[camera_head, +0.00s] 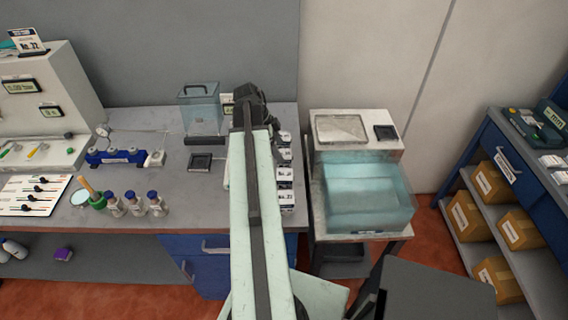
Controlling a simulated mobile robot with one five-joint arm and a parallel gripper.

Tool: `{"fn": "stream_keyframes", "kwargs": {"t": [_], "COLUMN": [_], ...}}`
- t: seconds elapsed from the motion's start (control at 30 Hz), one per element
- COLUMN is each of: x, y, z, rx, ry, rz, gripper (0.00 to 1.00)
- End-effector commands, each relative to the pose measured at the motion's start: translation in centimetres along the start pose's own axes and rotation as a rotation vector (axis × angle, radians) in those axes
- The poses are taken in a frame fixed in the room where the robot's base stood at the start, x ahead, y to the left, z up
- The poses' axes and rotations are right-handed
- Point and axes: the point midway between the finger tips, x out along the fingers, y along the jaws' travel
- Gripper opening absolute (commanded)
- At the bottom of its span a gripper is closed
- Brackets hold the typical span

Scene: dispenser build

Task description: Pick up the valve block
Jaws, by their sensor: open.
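A low blue block (115,157) with several pale round spots along it lies on the left part of the grey workbench. It may be the valve block; I see no label that confirms this. A small white piece (156,158) is at its right end, and a round gauge (103,130) stands just behind it. My gripper (250,97) is the dark end of my arm, over the back right part of the bench. It is open and well to the right of the blue block, apart from it. Its fingertips are hard to make out, and my arm hides part of the bench.
Several blue-capped bottles (135,204) and a green pot (97,202) stand in front of the blue block. A clear box (199,107) and a dark square tray (199,162) are nearer my arm. A water basin (367,195) is on the right. Bare bench lies around the dark tray.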

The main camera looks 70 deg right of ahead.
Motion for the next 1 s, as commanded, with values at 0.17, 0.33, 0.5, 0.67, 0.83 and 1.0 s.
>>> {"fn": "stream_keyframes", "kwargs": {"t": [0.17,0.33,0.5,0.67,0.83,1.0], "x": [0.9,3.8,5.7,5.4,5.4,5.4], "y": [0.0,0.2,0.1,0.1,0.1,0.1], "z": [0.0,0.3,0.2,0.0,-0.1,-0.1], "rx": [0.002,0.004,0.002,0.001,0.002,0.002], "ry": [0.0,0.0,0.0,-0.001,-0.001,-0.001], "rz": [0.001,0.001,0.0,0.0,0.001,0.001], "gripper": [0.76,0.76,0.76,0.76,0.4,0.0]}}
